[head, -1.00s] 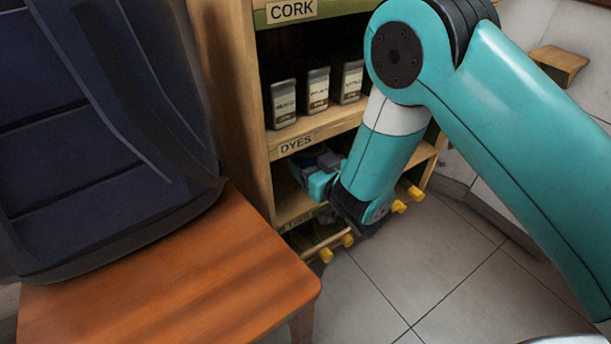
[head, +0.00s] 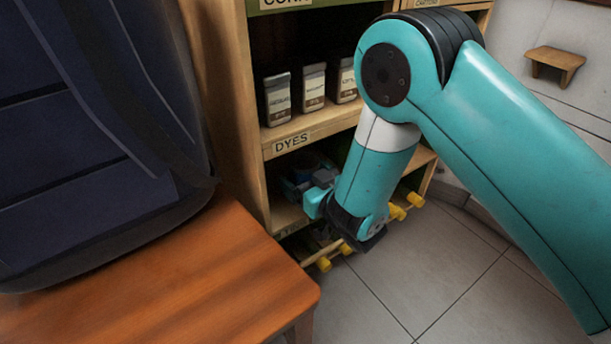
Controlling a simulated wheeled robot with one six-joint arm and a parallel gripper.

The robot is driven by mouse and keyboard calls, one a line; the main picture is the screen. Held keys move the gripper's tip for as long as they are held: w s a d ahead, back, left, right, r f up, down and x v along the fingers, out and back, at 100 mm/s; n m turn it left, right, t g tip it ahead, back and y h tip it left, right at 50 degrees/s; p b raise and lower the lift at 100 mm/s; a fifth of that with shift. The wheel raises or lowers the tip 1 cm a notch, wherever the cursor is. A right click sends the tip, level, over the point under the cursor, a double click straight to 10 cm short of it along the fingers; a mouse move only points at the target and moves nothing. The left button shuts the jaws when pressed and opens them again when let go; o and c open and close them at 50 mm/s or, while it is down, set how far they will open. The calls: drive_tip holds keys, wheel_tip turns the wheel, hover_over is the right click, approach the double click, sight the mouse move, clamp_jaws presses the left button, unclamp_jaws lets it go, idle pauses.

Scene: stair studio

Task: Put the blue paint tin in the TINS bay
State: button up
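My gripper (head: 305,180) reaches into the shelf bay below the DYES board. Its fingers sit in shadow, partly behind my own wrist, so I cannot tell whether they are open or shut. A dark bluish shape shows at the gripper's far end, but I cannot make out whether it is the blue paint tin. No blue tin is clearly seen elsewhere. The lower board (head: 287,231) of this bay carries a label that is too dark and hidden to read, so the TINS bay is not clearly identified.
Several labelled containers (head: 313,88) stand on the DYES shelf (head: 322,129). A skateboard-like thing with yellow wheels (head: 324,264) is at the shelf's foot. An orange-brown chair seat (head: 200,285) with a dark blue bag (head: 90,130) stands close on the left. Tiled floor (head: 430,290) is free at right.

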drive_tip(key=shift+r, duration=0.2)
drive_tip(key=p+v, duration=0.4)
drive_tip(key=v, duration=0.8)
wheel_tip(320, 180, up, 9)
drive_tip(key=w+d+m+g+h, duration=0.2)
drive_tip(key=w+m+g+h, duration=0.1)
drive_tip(key=m+g+h, duration=0.15)
drive_tip(key=s+d+r+n+g+h, duration=0.1)
drive_tip(key=s+r+g, duration=0.4)
drive_tip(key=s, duration=0.5)
drive_tip(key=s+d+r+n+g, duration=0.3)
drive_tip(key=s+r, duration=0.5)
drive_tip(key=s, duration=0.3)
drive_tip(key=shift+s+d+g+h, duration=0.2)
drive_tip(key=shift+d+g+h, duration=0.15)
drive_tip(key=shift+d+g, duration=0.6)
drive_tip(key=shift+d+r, duration=0.1)
drive_tip(key=shift+r, duration=0.15)
